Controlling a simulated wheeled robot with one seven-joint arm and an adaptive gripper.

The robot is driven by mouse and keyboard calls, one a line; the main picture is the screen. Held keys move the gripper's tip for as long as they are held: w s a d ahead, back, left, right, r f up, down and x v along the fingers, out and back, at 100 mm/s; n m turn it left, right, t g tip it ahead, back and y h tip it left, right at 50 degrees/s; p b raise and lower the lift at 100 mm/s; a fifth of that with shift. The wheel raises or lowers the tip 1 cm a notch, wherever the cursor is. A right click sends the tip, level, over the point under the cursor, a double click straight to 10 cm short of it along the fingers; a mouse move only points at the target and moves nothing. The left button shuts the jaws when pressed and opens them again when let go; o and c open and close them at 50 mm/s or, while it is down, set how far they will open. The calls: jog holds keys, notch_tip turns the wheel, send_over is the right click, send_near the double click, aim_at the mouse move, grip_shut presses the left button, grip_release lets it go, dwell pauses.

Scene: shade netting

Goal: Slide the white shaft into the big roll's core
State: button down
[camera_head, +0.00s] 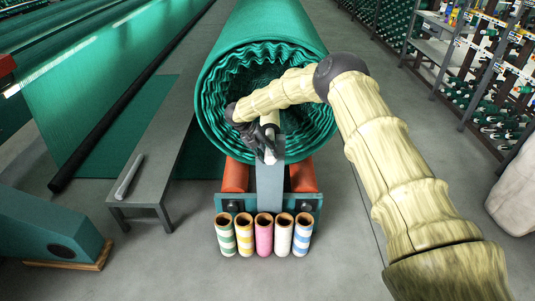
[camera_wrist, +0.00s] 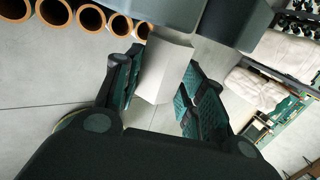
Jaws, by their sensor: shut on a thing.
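The big roll (camera_head: 268,25) of green netting lies with its open end facing me, its inner wall wrinkled around the core opening. My gripper (camera_head: 268,148) is at that open end, in front of the opening. It is shut on the white shaft (camera_head: 270,157), a pale piece between the fingers. In the wrist view, my gripper (camera_wrist: 160,92) has a finger on either side of the shaft (camera_wrist: 165,68), whose near end looks blocky. The hand and arm hide part of the opening, so I cannot tell whether the shaft's far end is inside the core.
A grey bench (camera_head: 165,150) stands left of the roll with a pale grey bar (camera_head: 128,177) on it. Red rollers (camera_head: 236,176) and a grey upright (camera_head: 270,190) are below the roll. Several striped or coloured tubes (camera_head: 264,236) stand in front. Shelving (camera_head: 480,60) is at right.

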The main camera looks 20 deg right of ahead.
jog(key=shift+r, duration=0.15)
jog(key=c, duration=0.8)
grip_release()
jog(key=v, duration=1.1)
jog(key=shift+w+a+r, duration=0.1)
jog(key=shift+a+r, duration=0.1)
jog(key=shift+r, duration=0.15)
